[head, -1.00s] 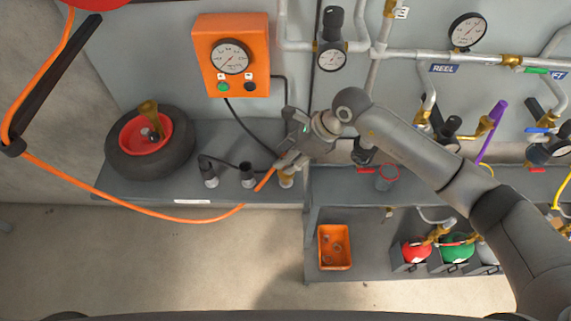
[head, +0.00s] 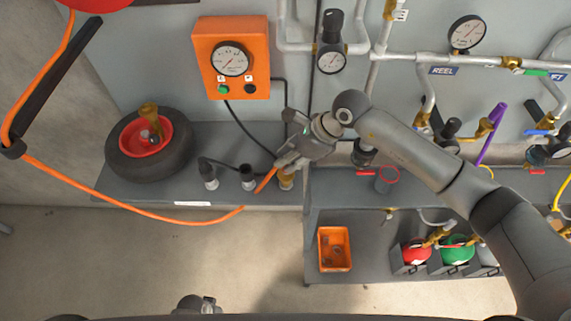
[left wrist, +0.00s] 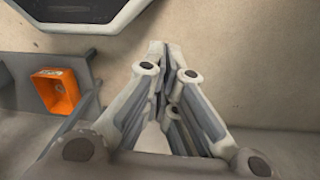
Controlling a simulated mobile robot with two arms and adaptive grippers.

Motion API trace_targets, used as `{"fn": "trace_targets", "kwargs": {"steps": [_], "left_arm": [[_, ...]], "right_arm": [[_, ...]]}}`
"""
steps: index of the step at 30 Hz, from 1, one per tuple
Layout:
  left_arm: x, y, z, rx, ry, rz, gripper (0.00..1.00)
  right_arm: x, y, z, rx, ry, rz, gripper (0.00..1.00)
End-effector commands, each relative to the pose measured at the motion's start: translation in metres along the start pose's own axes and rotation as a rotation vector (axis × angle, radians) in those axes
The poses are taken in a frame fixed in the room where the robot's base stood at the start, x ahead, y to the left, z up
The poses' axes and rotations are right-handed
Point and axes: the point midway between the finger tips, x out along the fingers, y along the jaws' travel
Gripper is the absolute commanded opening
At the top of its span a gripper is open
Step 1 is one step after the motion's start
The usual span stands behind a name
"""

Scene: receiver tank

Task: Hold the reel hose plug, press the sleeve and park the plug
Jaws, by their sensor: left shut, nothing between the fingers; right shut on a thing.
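The orange reel hose (head: 130,203) hangs from the upper left, sags past the bench front and rises to my right gripper (head: 281,166). My right gripper is shut on the hose's plug end, which its fingers mostly hide. A brass fitting (head: 286,180) shows just below these fingers at the bench's right end; whether it touches the plug I cannot tell. The sleeve cannot be made out. My left gripper (left wrist: 161,48) is shut and empty in the left wrist view, above the floor. A grey part of my left arm shows at the bottom of the head view.
Two dark fittings with silver bases (head: 210,176) stand on the bench left of my right gripper. A wheel (head: 150,150) lies further left. An orange gauge box (head: 231,84) hangs above. An orange bin (head: 334,249) sits on the lower shelf. The floor in front is clear.

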Motion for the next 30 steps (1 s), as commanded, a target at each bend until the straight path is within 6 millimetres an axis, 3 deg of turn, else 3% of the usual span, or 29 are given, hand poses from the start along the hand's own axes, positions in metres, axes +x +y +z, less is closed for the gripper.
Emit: {"fn": "trace_targets", "kwargs": {"steps": [1,6,15,24,30], "left_arm": [[-0.012,0.003,-0.023,0.003,0.001,0.029,0.00],[-0.062,0.022,-0.089,0.053,-0.003,0.156,0.00],[-0.171,0.058,-0.186,0.268,0.084,0.345,0.00],[-0.305,0.094,-0.240,0.629,0.211,0.484,0.00],[-0.390,0.106,-0.273,0.887,0.388,0.461,0.00]], "right_arm": [[0.000,0.000,0.000,0.000,0.001,0.000,0.00],[0.000,0.000,0.000,0.000,0.001,-0.001,0.00],[0.000,0.000,0.000,0.000,0.001,-0.001,0.00],[0.000,0.000,-0.001,0.000,0.001,-0.001,0.00],[0.000,-0.001,-0.001,0.000,0.001,-0.001,0.00]]}}
